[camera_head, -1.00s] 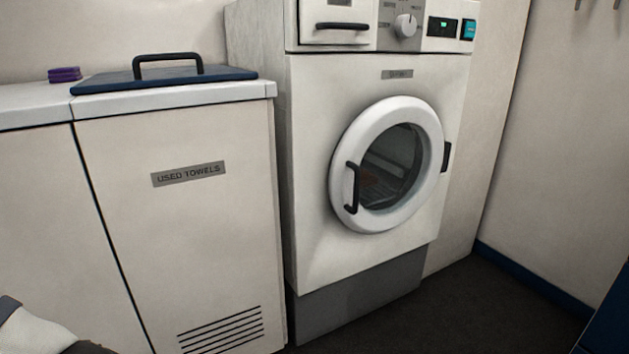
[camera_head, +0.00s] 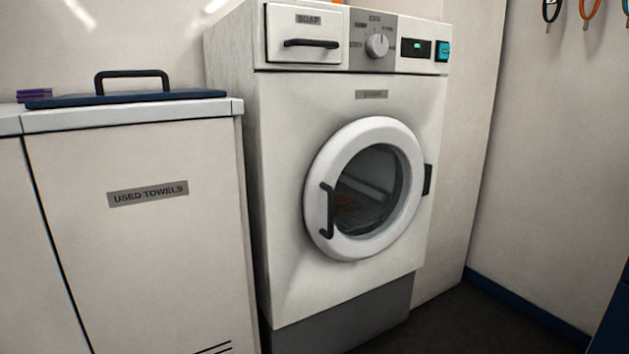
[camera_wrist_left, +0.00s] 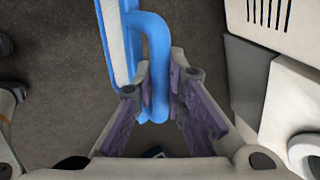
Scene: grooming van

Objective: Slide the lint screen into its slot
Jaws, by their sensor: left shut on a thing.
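The lint screen (camera_wrist_left: 112,40) shows in the left wrist view as a flat part with a blue frame and a pale panel, with a looped blue handle (camera_wrist_left: 159,60). My left gripper (camera_wrist_left: 158,95) is shut on that handle, with the purple finger pads on both sides of it. The screen's far end is cut off by the top of the picture. No gripper shows in the head view. The dryer (camera_head: 345,200) stands in the middle there with its round door (camera_head: 317,165) shut. No lint slot can be made out.
A "USED TOWELS" cabinet (camera_head: 160,270) stands left of the dryer, with a dark blue lid (camera_head: 120,98) on top. Purple folded items (camera_head: 34,95) lie at its left. Dark floor (camera_head: 470,315) is clear at the right. Looped tools (camera_head: 590,10) hang on the right wall.

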